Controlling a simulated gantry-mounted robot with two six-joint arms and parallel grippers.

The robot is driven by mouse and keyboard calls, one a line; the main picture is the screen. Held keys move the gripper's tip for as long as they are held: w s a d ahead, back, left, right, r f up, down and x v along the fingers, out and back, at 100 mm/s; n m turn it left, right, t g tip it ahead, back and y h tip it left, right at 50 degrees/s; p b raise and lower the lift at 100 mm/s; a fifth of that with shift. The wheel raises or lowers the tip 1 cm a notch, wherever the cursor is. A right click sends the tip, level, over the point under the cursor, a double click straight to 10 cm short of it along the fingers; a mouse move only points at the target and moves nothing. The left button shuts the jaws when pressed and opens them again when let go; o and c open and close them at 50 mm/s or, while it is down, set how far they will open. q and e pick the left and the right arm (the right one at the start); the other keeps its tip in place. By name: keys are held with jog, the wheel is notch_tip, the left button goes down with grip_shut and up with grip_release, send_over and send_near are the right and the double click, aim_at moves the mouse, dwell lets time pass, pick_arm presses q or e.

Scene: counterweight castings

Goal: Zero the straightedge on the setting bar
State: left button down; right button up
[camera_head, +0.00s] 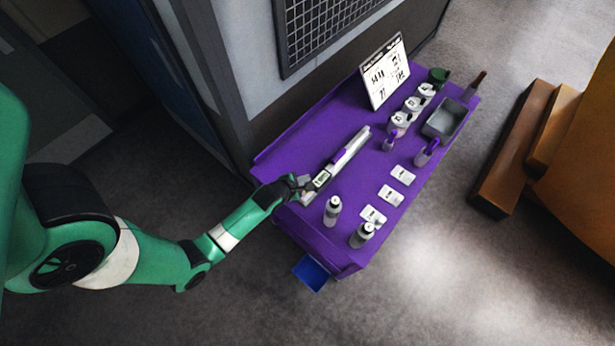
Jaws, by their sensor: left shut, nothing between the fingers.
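A long silver bar with a purple grip lies along the left part of the purple cart top. I take it for the straightedge (350,147). A small display unit (321,179) sits at its near end. I cannot tell the setting bar apart from it at this size. My left gripper (297,185) is shut and empty beside the display unit, at the cart's near left edge. Whether its fingertips touch the unit is unclear. My right gripper is not in view.
The purple cart top (285,160) also holds two bottles near the front (333,208), white cards (391,195), several white containers (411,108), a grey tray (445,119) and an upright sign (384,72). A blue bin (311,273) hangs at the near end. A wall stands behind.

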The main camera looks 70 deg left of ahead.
pick_arm(q)
jog(key=b, duration=0.5)
send_over(305, 193)
notch_tip(305, 193, down, 6)
jog(key=shift+f, duration=0.1)
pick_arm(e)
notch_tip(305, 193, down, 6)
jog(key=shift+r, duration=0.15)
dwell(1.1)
pick_arm(q)
jog(key=shift+f, duration=0.35)
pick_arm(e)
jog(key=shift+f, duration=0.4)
pick_arm(q)
jog(key=shift+f+b, duration=0.45)
jog(key=shift+b, duration=0.2)
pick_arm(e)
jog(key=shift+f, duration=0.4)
pick_arm(q)
jog(key=shift+r, duration=0.1)
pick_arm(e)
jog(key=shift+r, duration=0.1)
pick_arm(q)
jog(key=shift+r+p, duration=0.8)
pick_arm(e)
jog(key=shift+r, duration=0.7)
pick_arm(q)
jog(key=shift+r, duration=0.1)
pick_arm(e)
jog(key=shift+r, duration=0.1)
